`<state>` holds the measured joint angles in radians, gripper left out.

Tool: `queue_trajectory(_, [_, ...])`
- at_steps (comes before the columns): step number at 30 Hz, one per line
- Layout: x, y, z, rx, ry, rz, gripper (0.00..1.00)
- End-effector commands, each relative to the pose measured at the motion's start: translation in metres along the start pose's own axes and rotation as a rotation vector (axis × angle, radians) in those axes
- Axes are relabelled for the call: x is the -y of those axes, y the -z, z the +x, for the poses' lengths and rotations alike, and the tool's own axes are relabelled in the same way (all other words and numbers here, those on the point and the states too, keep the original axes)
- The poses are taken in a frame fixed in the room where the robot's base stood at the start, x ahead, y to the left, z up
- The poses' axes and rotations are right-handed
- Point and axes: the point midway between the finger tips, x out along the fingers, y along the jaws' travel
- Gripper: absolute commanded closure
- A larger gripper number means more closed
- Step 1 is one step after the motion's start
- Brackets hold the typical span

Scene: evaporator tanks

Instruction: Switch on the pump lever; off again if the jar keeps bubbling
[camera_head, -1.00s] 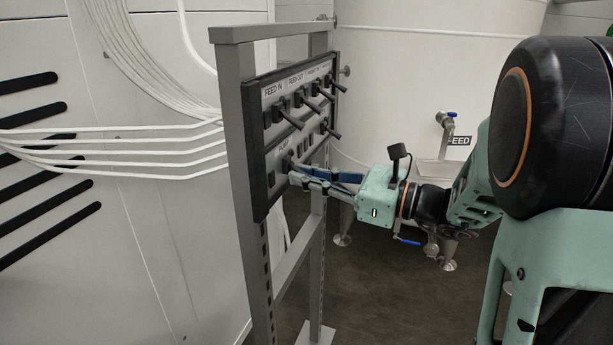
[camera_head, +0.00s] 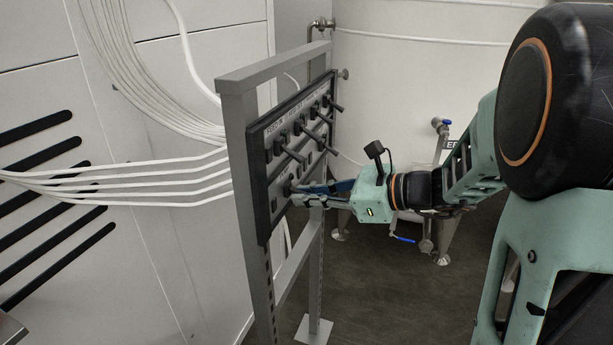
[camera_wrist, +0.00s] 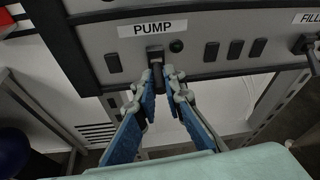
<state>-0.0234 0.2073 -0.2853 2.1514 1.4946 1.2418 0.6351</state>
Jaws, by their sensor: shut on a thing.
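The pump lever (camera_wrist: 155,54) sits under the PUMP label (camera_wrist: 153,28) in the wrist view. My gripper (camera_wrist: 160,78) is shut on it, with the blue-padded fingers on either side. The fingertips hide part of the lever, so I cannot tell its exact position. A small dark green lamp (camera_wrist: 176,46) sits just right of the lever and looks unlit. In the head view, my gripper (camera_head: 294,194) reaches the lower part of the control panel (camera_head: 263,212) from the right. I see no jar in these frames.
Several other black levers (camera_head: 315,137) stick out of the panel above my gripper. The panel hangs on a grey metal frame (camera_head: 246,165). White cables (camera_head: 150,190) run in from the left. A large white tank (camera_head: 420,75) stands behind the frame.

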Motion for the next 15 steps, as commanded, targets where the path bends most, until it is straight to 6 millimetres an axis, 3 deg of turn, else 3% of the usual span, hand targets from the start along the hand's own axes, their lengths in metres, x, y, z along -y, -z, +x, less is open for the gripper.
queue_trajectory(1, [0.0022,-0.0107,-0.0043,-0.032,-0.006,-0.003,1.0])
queue_trajectory(15, [0.0038,-0.0197,-0.007,-0.318,-0.057,-0.031,1.0])
